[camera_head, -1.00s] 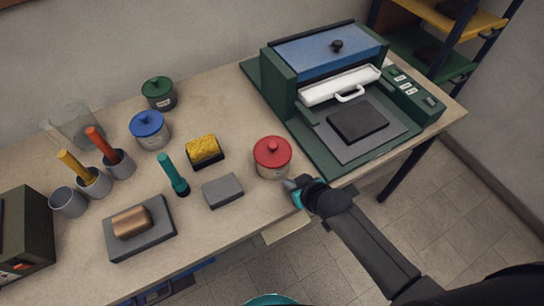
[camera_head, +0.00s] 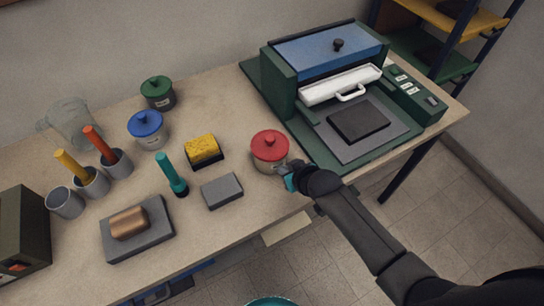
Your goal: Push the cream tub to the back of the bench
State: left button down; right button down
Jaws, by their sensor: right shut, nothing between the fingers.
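A tub with a red knobbed lid and a pale cream-grey body (camera_head: 271,152) stands upright on the bench (camera_head: 235,105), near its front edge and just left of the green press. No other tub here has a plainly cream look. My right gripper (camera_head: 286,173) is shut and empty, at the front right of this tub's lower side. It looks to be touching the tub, though the contact is partly hidden. My left gripper is not in view.
The green press (camera_head: 297,119) stands close on the tub's right. A yellow sponge (camera_head: 202,148) and grey block (camera_head: 222,190) lie to its left. Blue-lidded (camera_head: 148,128) and green-lidded (camera_head: 158,92) tubs stand farther left. The bench behind the red-lidded tub is clear to the wall.

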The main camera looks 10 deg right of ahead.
jog(key=shift+w, duration=0.1)
jog(key=shift+w+a+b, duration=0.25)
jog(key=shift+w+b, duration=0.1)
jog(key=shift+w, duration=0.45)
jog(key=shift+w+a+b, duration=0.25)
jog(key=shift+w+b, duration=0.1)
jog(key=shift+w, duration=0.4)
jog(key=shift+w+a+b, duration=0.25)
jog(key=shift+w+b, duration=0.1)
jog(key=shift+w, duration=0.45)
jog(key=shift+w+a+b, duration=0.25)
jog(key=shift+w+b, duration=0.5)
jog(key=shift+w, duration=0.5)
jog(key=shift+w+a+b, duration=0.2)
jog(key=shift+w+b, duration=0.55)
jog(key=shift+w, duration=0.5)
jog(key=shift+w, duration=0.1)
jog(key=shift+w+a+f+b, duration=0.1)
jog(key=shift+w+a+b, duration=0.1)
jog(key=shift+w+b, duration=1.95)
jog(key=shift+w, duration=0.3)
